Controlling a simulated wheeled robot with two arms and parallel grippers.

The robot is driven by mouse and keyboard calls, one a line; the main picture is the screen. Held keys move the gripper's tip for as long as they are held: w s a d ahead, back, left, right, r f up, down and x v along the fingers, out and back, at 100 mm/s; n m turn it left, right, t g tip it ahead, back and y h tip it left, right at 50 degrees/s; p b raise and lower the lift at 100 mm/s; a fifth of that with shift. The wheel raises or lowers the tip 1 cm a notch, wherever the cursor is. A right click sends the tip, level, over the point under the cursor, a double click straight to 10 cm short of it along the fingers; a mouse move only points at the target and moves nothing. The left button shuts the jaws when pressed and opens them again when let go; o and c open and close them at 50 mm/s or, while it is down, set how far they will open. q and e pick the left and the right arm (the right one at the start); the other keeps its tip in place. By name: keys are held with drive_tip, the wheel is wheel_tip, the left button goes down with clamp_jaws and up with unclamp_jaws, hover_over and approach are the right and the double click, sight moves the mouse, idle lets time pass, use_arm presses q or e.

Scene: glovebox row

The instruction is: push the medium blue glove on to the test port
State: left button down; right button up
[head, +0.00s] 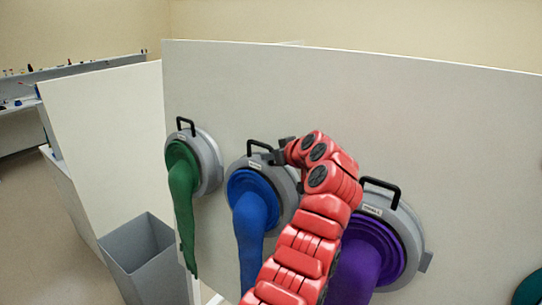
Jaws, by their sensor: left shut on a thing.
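The medium blue glove (252,212) hangs from a round grey port ring (292,188) on the white panel, with its sleeve drooping down. A black handle (259,144) stands on top of this ring. My left gripper (277,156) is at the handle's right end, shut on it as far as I can see. The fingertips are small and dark here. My red arm hides the right part of the ring and some of the sleeve. The small label on the ring is too small to read, so I cannot tell which port is the test port.
A green glove (183,190) hangs from a ring on the left, and a purple glove (362,262) from a ring on the right, close behind my arm. A grey bin (150,262) stands on the floor at lower left. A shelf (75,68) is far left.

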idle(0.6)
idle(0.3)
idle(1.3)
use_arm(q)
drive_tip(key=c, duration=1.4)
unclamp_jaws()
drive_tip(key=shift+r, duration=0.1)
clamp_jaws()
drive_tip(key=shift+r+b, duration=0.1)
drive_tip(key=shift+b, duration=0.25)
